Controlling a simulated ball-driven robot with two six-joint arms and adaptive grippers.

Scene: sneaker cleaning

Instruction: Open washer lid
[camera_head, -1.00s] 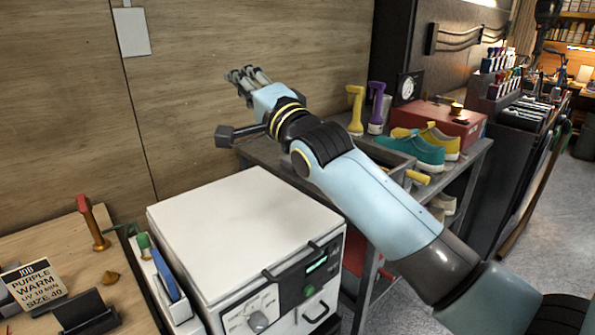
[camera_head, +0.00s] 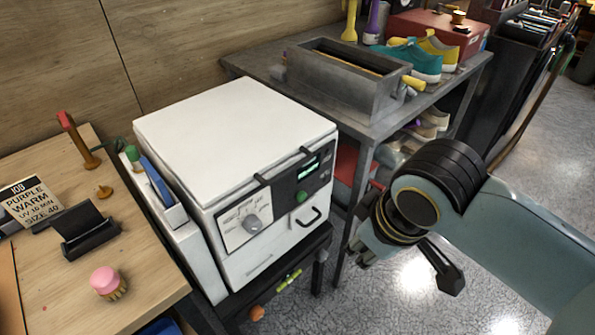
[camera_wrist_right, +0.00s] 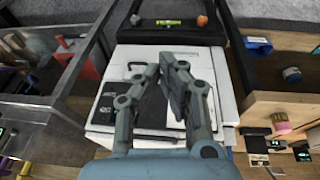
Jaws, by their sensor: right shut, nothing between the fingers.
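The white washer (camera_head: 235,170) stands left of centre in the head view, its flat lid (camera_head: 230,125) down. In the right wrist view the shut fingers (camera_wrist_right: 172,62) cover part of the washer (camera_wrist_right: 217,95). My left gripper is not in view.
A metal table (camera_head: 268,60) with a grey trough (camera_head: 340,88) and sneakers (camera_head: 415,62) stands behind right. Floor is free at right.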

